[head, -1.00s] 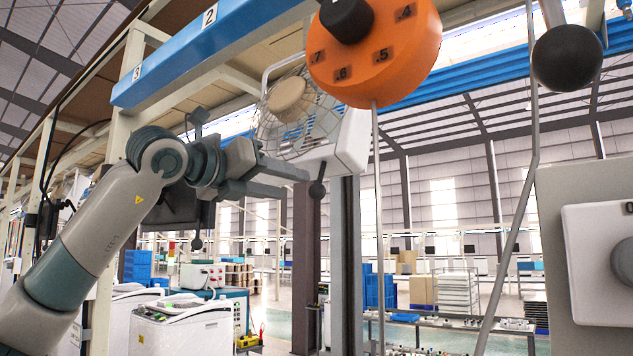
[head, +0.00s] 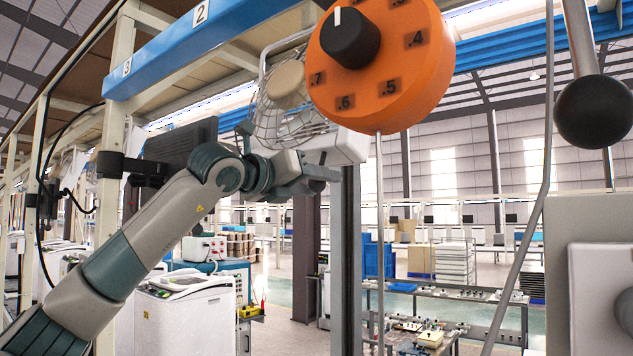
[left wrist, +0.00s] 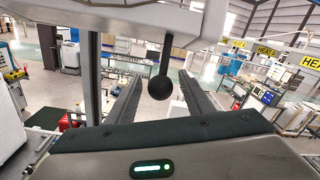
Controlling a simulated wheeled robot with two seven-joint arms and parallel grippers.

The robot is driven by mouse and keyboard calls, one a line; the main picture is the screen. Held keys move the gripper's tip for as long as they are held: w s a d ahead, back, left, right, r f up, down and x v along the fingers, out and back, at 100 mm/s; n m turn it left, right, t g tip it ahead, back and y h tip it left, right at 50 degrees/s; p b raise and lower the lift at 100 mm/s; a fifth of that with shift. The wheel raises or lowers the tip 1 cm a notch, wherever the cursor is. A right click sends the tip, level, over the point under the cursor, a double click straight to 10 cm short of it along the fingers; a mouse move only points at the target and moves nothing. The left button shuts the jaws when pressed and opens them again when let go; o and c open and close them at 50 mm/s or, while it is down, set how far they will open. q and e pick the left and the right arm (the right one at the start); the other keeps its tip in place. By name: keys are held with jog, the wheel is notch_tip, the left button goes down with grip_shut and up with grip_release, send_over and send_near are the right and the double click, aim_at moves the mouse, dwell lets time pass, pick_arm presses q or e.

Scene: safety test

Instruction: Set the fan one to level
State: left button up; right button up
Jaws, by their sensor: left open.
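A wire-cage fan (head: 283,115) with a tan hub hangs under the overhead beam in the head view, partly covered by the orange dial. Its white housing (head: 340,146) sits at its lower right. A dark ball on a short rod hangs below the housing; in the left wrist view this ball (left wrist: 160,88) shows clearly. My left gripper (head: 322,178) is open just below the housing. In the left wrist view the ball is seen between its two spread fingers; I cannot tell whether they touch it. My right gripper is not in view.
A large orange dial (head: 432,72) with a black knob (head: 350,38) is close in front, on a thin pole. A black ball (head: 592,110) on a rod and a grey panel (head: 565,225) stand at the right. A dark post (head: 350,250) rises beside the gripper.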

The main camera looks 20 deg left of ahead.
pick_arm(q)
grip_shut()
jog(key=shift+w+f+b, duration=0.1)
jog(key=shift+b, duration=0.3)
jog(key=w+d+t+h+b, duration=0.1)
jog(key=w+d+t+b, duration=0.1)
jog(key=w+b, duration=0.5)
jog(key=shift+w+d+f+t, duration=0.2)
jog(key=shift+d+f+t, duration=0.1)
jog(key=shift+f, duration=0.05)
jog(key=shift+c, duration=1.4)
grip_release()
jog(key=shift+o, duration=1.4)
jog(key=shift+w+d, duration=0.1)
jog(key=shift+w+f, duration=0.1)
jog(key=shift+f, duration=0.05)
